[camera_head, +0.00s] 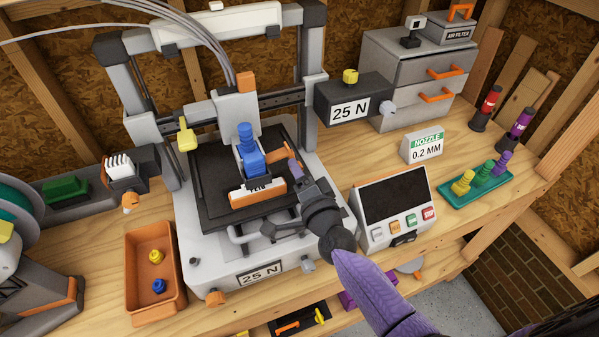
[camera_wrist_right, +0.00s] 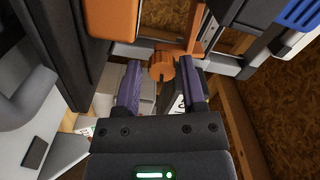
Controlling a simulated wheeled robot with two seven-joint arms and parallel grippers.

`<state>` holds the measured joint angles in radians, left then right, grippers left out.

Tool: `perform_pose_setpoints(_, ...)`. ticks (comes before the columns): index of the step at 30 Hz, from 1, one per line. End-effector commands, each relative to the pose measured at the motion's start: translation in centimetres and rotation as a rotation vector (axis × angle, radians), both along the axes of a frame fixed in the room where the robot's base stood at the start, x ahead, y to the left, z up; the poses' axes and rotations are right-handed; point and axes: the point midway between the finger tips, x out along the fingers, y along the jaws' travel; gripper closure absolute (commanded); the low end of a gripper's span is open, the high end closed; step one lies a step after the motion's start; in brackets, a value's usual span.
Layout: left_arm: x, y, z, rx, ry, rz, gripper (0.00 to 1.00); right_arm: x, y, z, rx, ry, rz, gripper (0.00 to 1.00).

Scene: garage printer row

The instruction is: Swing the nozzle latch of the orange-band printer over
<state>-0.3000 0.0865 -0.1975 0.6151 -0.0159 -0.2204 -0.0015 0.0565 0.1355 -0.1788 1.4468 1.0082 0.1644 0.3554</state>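The printer (camera_head: 190,262) stands in the middle of the bench, with a blue nozzle part (camera_head: 250,157) on its print head. A small orange lever (camera_head: 279,153), which looks like the latch, sticks out to the right of the blue part. My right gripper (camera_head: 294,166) is just right of the lever. In the right wrist view its purple fingers (camera_wrist_right: 161,84) are apart, with an orange round piece (camera_wrist_right: 162,66) showing between and beyond the tips. I cannot tell if they touch. My left gripper is not in view.
A control box with a dark screen (camera_head: 392,196) stands right of the printer. A 25 N grey block (camera_head: 350,100) hangs at the frame's right. An orange bin (camera_head: 137,285) is at left, a green tray (camera_head: 447,191) at right. Bench between box and tray is clear.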

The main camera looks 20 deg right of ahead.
Motion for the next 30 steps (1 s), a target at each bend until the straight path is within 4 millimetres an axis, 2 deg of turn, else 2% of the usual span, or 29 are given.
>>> perform_pose_setpoints(4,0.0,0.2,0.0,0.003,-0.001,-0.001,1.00,-0.1,0.0,0.0,-0.001,-0.001,-0.001,0.48)
perform_pose_setpoints(7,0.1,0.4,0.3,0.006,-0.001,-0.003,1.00,-1.0,0.0,0.1,-0.001,0.000,0.000,0.48)
perform_pose_setpoints(15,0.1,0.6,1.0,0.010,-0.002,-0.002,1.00,-7.1,-0.2,0.0,-0.001,0.003,0.001,0.48)
perform_pose_setpoints(19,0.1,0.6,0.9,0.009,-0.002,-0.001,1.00,-9.2,-0.3,0.0,-0.001,0.001,0.001,0.48)
perform_pose_setpoints(22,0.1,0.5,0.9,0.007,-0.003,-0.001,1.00,-9.9,-0.4,0.0,0.000,0.000,0.000,0.48)
perform_pose_setpoints(30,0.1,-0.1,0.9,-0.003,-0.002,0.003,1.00,-9.9,-0.4,0.0,0.000,-0.001,-0.001,0.48)
